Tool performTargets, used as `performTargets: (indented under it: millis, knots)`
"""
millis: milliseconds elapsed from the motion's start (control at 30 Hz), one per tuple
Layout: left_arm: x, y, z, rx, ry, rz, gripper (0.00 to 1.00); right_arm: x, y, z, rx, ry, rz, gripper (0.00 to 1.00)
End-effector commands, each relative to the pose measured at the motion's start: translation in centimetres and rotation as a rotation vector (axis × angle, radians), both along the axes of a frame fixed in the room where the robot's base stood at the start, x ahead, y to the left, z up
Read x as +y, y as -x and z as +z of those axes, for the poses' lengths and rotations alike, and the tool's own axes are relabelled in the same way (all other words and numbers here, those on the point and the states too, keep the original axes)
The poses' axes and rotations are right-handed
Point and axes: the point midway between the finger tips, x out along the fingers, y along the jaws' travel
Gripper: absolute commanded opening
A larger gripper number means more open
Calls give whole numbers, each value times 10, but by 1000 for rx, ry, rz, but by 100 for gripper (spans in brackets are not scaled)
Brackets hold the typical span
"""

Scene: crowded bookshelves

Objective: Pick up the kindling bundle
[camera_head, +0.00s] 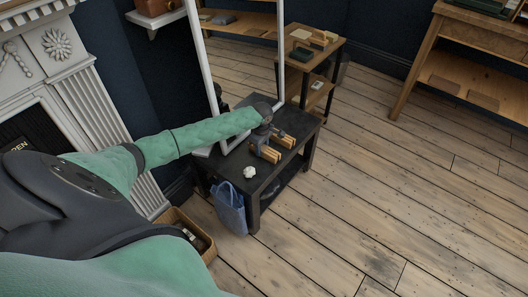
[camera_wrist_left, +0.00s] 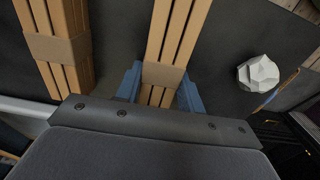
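Two kindling bundles, pale wooden sticks with brown bands, lie on a black table (camera_head: 229,167). The kindling bundle nearer the table's front (camera_head: 267,152) also shows in the left wrist view, as does the other (camera_head: 285,139). My left gripper (camera_head: 272,128) is low over the table. In the left wrist view its blue fingers (camera_wrist_left: 162,90) stand on either side of the middle kindling bundle (camera_wrist_left: 170,30), close to its band. I cannot tell whether they press on it. The other kindling bundle (camera_wrist_left: 58,45) lies to the left, outside the fingers. My right gripper is not in view.
A white crumpled lump (camera_head: 249,172) lies on the table, also in the wrist view (camera_wrist_left: 258,73). A blue bag (camera_head: 230,207) hangs at the table's side. A white frame (camera_head: 281,60) stands behind my forearm. The floor to the right is open.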

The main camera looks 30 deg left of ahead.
Motion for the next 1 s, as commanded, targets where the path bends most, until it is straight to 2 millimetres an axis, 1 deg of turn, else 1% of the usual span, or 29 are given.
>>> performTargets:
  millis: [33, 100, 133, 367, 467, 567, 667, 700, 733, 800, 1000]
  knots:
    - [0, 0, 0, 0, 0, 0, 28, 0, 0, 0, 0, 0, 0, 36]
    - [0, 0, 0, 0, 0, 0, 15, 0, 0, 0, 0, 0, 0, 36]
    - [0, 0, 0, 0, 0, 0, 13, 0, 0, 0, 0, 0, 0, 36]
    - [0, 0, 1, 0, 0, 0, 13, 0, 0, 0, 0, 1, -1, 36]
    - [0, 0, 6, 0, 0, -1, 13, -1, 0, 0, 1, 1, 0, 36]
    - [0, 0, 18, -2, 1, 0, 13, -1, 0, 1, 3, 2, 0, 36]
    - [-1, -1, 36, -2, 1, -1, 13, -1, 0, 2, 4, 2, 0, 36]
    - [0, -1, 45, -2, 1, -1, 13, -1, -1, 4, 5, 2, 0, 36]
    - [-11, 1, 46, -1, 4, -4, 13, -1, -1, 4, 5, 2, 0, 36]
    - [-26, 3, 55, -1, 3, -4, 13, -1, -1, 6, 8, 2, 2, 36]
    - [-67, 9, 81, -2, 3, -2, 13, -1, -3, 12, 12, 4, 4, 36]
